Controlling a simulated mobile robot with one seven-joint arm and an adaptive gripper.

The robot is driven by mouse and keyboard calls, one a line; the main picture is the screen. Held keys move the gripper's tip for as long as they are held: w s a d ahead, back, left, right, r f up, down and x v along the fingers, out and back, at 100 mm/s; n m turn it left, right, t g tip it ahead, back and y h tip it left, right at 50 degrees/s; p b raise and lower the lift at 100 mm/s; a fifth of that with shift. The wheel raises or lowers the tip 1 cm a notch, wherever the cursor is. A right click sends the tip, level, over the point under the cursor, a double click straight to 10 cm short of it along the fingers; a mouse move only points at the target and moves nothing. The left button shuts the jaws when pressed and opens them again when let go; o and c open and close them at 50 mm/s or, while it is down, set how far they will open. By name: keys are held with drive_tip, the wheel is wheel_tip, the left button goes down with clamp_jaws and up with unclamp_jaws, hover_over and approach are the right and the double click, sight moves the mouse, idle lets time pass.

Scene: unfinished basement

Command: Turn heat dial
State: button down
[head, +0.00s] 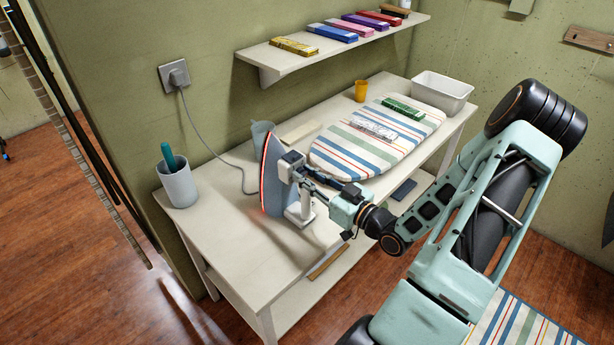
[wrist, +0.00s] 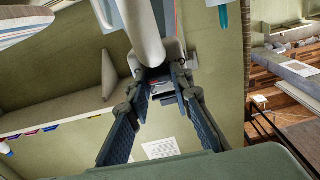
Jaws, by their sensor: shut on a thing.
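A white and grey iron (head: 277,182) stands upright near the front left of the ironing table, its soleplate facing left with a red glow along its edge. Its pale handle (wrist: 143,35) runs down from the top in the wrist view. My gripper (head: 297,170) reaches in from the right, at the upper body of the iron. In the wrist view my gripper (wrist: 164,84) has its two fingertips closed at a small dark part below the handle, where the heat dial appears to be. The dial is mostly hidden between the fingertips, and its setting cannot be read.
The white table (head: 232,240) also holds a grey cup (head: 178,186), a striped ironing board (head: 340,150), an orange cup (head: 361,91) and a white bin (head: 441,92). A power cord (head: 210,145) runs from a wall socket (head: 174,75).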

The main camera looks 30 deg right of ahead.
drive_tip(key=shift+m, duration=1.5)
drive_tip(key=c, duration=1.7)
unclamp_jaws()
drive_tip(key=v, duration=1.2)
